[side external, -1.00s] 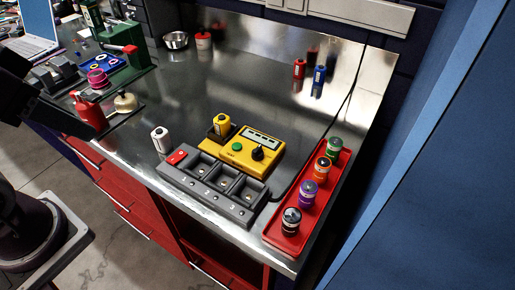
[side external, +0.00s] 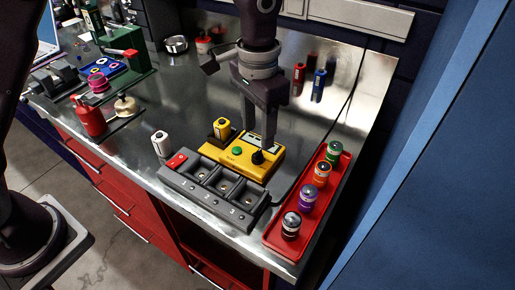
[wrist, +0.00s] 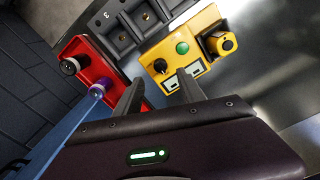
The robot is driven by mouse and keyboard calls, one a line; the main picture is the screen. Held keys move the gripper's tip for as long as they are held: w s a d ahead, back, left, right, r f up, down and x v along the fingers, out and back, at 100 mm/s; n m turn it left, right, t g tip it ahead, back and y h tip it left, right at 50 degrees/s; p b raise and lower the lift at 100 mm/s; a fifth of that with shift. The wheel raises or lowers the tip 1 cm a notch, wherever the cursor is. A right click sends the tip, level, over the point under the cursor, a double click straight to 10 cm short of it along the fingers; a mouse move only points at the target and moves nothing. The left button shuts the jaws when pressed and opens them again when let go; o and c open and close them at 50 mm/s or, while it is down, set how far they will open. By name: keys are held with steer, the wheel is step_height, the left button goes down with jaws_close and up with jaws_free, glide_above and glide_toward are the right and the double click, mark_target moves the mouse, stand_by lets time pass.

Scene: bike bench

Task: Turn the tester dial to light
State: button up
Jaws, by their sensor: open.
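The yellow tester (side external: 237,162) sits on the steel bench, with a green button (side external: 237,151) and a small display at its back edge. Its black dial (side external: 258,157) is at the right of its top; it also shows in the wrist view (wrist: 160,66). A yellow battery (side external: 222,127) stands in the tester's holder. My gripper (side external: 260,140) points down over the dial, open and empty. In the wrist view my fingertips (wrist: 160,79) lie either side of the dial's line, apparently still above it. I cannot read the dial's setting, and contact is unclear.
The grey charger (side external: 212,190) with empty bays stands in front of the tester. A red tray (side external: 275,238) of several batteries is at the right. Red and blue batteries (side external: 319,85) stand behind.

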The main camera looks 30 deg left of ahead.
mark_target(257, 152)
step_height(257, 152, down, 6)
steer(key=shift+f, duration=0.25)
steer(key=shift+c, duration=0.5)
jaws_close()
